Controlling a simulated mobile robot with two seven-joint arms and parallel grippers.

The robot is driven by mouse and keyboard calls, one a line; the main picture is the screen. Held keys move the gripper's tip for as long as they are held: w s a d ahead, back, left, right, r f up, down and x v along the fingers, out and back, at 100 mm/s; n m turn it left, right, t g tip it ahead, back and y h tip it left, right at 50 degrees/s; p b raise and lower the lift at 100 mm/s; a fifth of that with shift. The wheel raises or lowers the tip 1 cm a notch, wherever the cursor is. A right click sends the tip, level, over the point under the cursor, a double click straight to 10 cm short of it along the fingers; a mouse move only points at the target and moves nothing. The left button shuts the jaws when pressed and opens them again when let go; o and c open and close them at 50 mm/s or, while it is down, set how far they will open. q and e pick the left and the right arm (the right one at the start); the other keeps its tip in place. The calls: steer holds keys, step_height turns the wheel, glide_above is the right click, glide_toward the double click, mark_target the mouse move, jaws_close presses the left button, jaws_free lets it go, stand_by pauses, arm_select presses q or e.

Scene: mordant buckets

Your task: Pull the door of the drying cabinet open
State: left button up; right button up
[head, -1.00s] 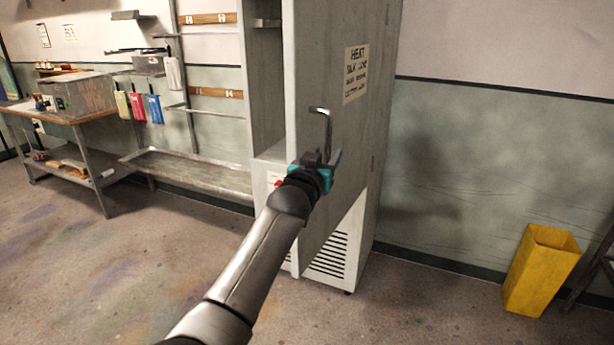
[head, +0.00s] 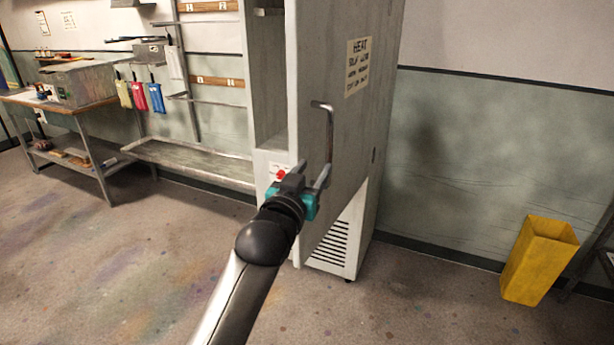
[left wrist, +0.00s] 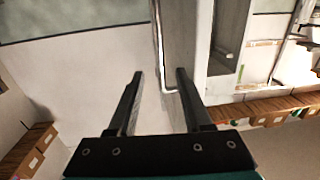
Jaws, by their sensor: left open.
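The drying cabinet (head: 266,70) is tall and grey. Its door (head: 340,150) stands partly open, swung out from the right side, with part of the interior showing to its left. A U-shaped metal handle (head: 330,130) is on the door near its free edge. My left gripper (head: 312,178) is open at the lower end of the handle. In the left wrist view the bent end of the handle (left wrist: 163,70) appears between the spread fingers (left wrist: 160,76); I cannot tell whether they touch it. My right gripper is not in view.
A yellow bin (head: 540,262) stands right of the cabinet by the wall. A rack with a metal trough (head: 190,165) and a workbench (head: 75,112) stand to the left. The floor in front is clear.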

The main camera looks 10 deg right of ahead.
arm_select(q)
steer(key=shift+v, duration=1.55)
steer(key=s+a+f+n+g+y+b, duration=0.15)
steer(key=s+a+f, duration=0.3)
steer(key=f, duration=1.05)
steer(key=s+a+f+g+y, duration=0.3)
steer(key=s+a+f, duration=0.15)
steer(key=f, duration=1.05)
steer(key=s+a+f+n+g+y+b, duration=0.1)
steer(key=s+a+f+g+y, duration=0.3)
steer(key=f, duration=1.1)
steer(key=s+a+f+g, duration=0.1)
steer(key=s+a+f, duration=0.4)
steer(key=s+f, duration=0.3)
steer(key=s+a+f+g, duration=0.2)
steer(key=s+a+f, duration=0.4)
steer(key=s, duration=0.4)
steer(key=s+a+f+g, duration=0.1)
steer(key=s+a+f, duration=0.1)
steer(key=s, duration=0.7)
steer(key=s+a+f+n+g+b, duration=0.1)
steer(key=s+a+f+g, duration=0.1)
steer(key=s, duration=0.8)
step_height(320, 180, down, 2)
steer(key=shift+s+a+f+y, duration=0.15)
steer(key=shift+s+a+y, duration=0.15)
steer(key=shift+a, duration=0.5)
steer(key=shift+w, duration=0.15)
